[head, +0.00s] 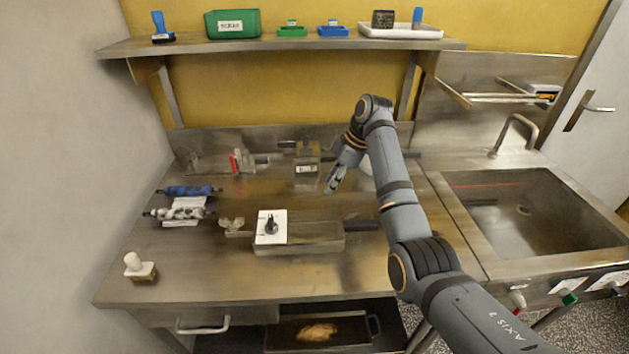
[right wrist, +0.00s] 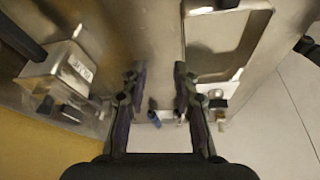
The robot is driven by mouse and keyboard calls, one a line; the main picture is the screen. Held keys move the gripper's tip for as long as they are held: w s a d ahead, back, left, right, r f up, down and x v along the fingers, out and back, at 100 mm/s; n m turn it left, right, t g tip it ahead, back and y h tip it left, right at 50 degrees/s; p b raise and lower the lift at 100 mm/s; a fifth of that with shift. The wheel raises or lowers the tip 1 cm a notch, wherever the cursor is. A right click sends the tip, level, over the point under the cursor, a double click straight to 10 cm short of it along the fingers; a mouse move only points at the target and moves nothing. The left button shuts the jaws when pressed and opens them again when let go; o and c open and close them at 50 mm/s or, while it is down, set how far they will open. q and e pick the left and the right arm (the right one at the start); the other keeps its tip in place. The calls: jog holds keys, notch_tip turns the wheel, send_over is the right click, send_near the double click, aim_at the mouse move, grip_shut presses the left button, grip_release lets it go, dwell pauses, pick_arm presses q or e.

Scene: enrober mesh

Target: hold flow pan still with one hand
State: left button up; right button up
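The flow pan appears to be the shallow rectangular metal pan (head: 318,236) at the front middle of the steel table, with a dark handle (head: 361,225) on its right. A white card (head: 266,238) with a small black knob-like piece lies over its left part. My right gripper (head: 333,183) is above the table behind the pan, apart from it. In the right wrist view its two fingers (right wrist: 159,72) stand apart with nothing between them. A metal pan (right wrist: 240,45), likely the same one, shows at upper right there. My left gripper is not in view.
A labelled metal box (head: 307,166) stands near the back wall, left of my right gripper. Two roller-like tools (head: 180,213) lie at the left. A white-knobbed brush (head: 140,268) stands at front left. A sink (head: 530,210) is at right. Table front right of the pan is clear.

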aim_at(298, 212)
jog(key=s+a+r+n+g, duration=0.1)
jog(key=s+a+r+n, duration=0.15)
jog(key=a, duration=0.25)
jog(key=x, duration=1.2)
jog(key=shift+s+a, duration=0.2)
jog(key=shift+a, duration=0.05)
grip_shut()
jog(key=shift+y, duration=0.3)
